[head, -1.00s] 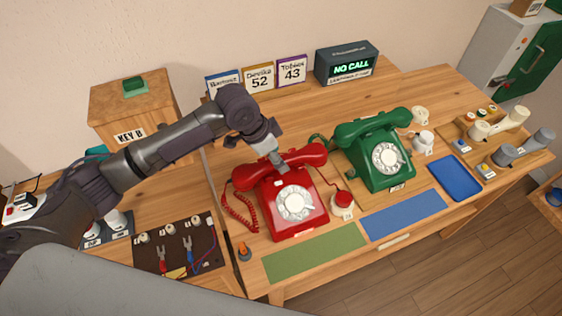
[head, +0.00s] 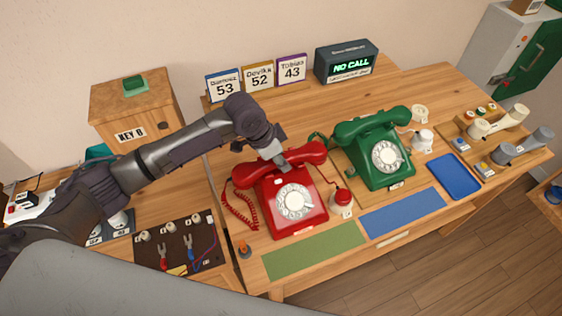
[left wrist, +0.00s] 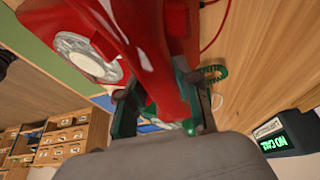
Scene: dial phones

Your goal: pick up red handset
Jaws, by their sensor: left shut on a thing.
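The red phone (head: 292,214) stands on the desk left of the green phone (head: 375,151). Its red handset (head: 308,154) lies across the top and looks still on or very close to the cradle. My left gripper (head: 282,160) is on the middle of the handset from behind and above. In the left wrist view the red handset (left wrist: 168,85) runs between the two fingers of my left gripper (left wrist: 160,105), which are shut on it. The fingers hide part of the handset's middle. My right gripper shows in neither view.
A coiled red cord (head: 238,212) hangs at the phone's left. A red-topped jar (head: 341,199) stands close on its right. Green mat (head: 315,251) and blue mat (head: 403,213) lie in front. Name cards (head: 258,78) and a "NO CALL" display (head: 347,64) stand behind.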

